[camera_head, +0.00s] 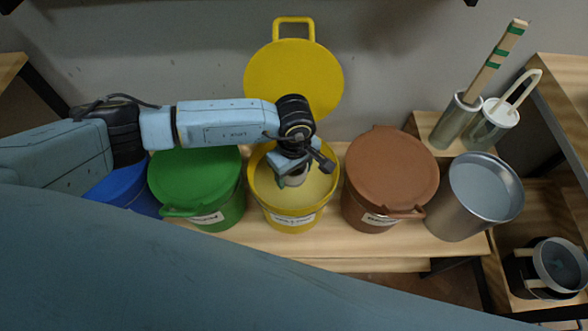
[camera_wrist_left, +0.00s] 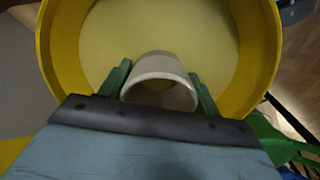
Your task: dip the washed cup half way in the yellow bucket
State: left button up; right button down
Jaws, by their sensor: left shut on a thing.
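The yellow bucket (camera_head: 292,221) stands open in the middle of the bench, with pale cream liquid (camera_head: 318,187) inside. My left gripper (camera_head: 294,178) is over the bucket, pointing down into its mouth. It is shut on a pale cup (camera_wrist_left: 165,66), with one green finger on each side of the cup in the left wrist view. The cup's rim and hollow face the wrist camera. The cup is inside the bucket's outline. I cannot tell how deep its far end sits in the liquid. In the head view the gripper mostly hides the cup. My right gripper is not in view.
A lidded green bucket (camera_head: 197,178) and a blue bucket (camera_head: 122,188) stand left, a lidded brown bucket (camera_head: 391,170) right. A yellow lid (camera_head: 293,78) is upright behind. A metal pail (camera_head: 484,190) and tool canisters (camera_head: 455,122) stand further right. Neighbouring buckets leave narrow gaps.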

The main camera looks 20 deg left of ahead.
pick_arm(q)
jog(key=shift+f, duration=0.5)
jog(key=shift+f+b, duration=0.3)
jog(key=shift+b, duration=0.3)
dwell(1.1)
notch_tip(320, 180, up, 7)
jog(key=p, duration=0.4)
jog(key=shift+f+p, duration=0.15)
jog(key=shift+p, duration=0.25)
dwell(0.9)
dwell(1.1)
jog(key=shift+r+p, duration=1.85)
jog(key=shift+r, duration=0.9)
